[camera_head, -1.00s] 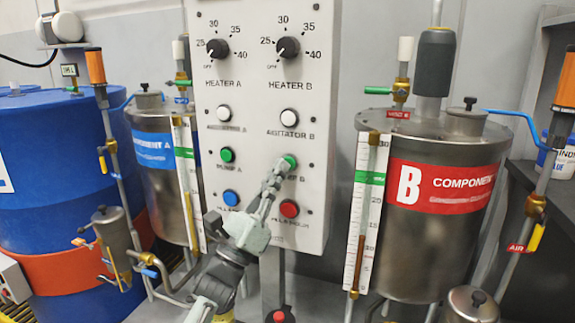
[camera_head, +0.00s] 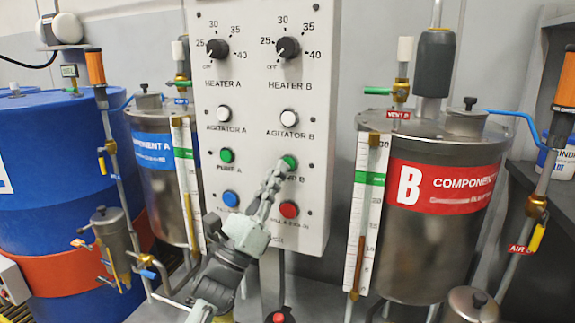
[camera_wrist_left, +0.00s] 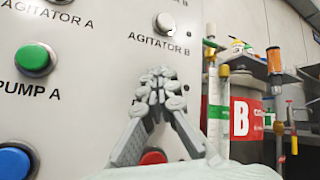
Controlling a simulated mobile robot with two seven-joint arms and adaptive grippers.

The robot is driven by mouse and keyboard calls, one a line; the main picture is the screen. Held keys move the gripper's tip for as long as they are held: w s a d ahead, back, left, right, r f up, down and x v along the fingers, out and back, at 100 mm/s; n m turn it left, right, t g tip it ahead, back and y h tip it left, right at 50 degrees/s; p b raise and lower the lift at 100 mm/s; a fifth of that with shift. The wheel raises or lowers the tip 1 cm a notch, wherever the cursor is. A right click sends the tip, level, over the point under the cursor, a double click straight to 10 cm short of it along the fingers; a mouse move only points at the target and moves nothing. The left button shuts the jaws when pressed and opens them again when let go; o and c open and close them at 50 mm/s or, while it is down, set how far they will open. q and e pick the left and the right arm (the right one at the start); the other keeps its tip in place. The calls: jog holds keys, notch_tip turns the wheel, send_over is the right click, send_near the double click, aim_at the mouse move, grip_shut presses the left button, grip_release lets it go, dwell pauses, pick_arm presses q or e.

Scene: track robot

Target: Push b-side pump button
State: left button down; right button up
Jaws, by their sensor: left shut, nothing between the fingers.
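The green pump B button (camera_head: 290,162) is on the right side of the light grey control panel (camera_head: 262,205), below the Agitator B button. My left gripper (camera_head: 279,172) is shut and empty. Its fingertips are at the lower left of the pump B button and cover part of its label. I cannot tell whether they touch the button. In the left wrist view the closed fingertips (camera_wrist_left: 160,84) are in front of the panel below the Agitator B label, and the pump B button is hidden behind them. My right gripper is not in view.
The red button (camera_head: 289,209) is just below pump B. The green pump A button (camera_head: 227,155) and blue button (camera_head: 230,198) are to the left. The Component B tank (camera_head: 425,245) stands right of the panel, the Component A tank (camera_head: 150,180) left of it.

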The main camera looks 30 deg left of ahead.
pick_arm(q)
jog(key=shift+h, duration=0.3)
jog(key=s, duration=0.3)
jog(key=s+d, duration=0.1)
jog(key=s, duration=0.1)
jog(key=shift+s+d, duration=0.15)
jog(key=shift+s, duration=0.25)
jog(key=shift+f, duration=0.1)
dwell(0.9)
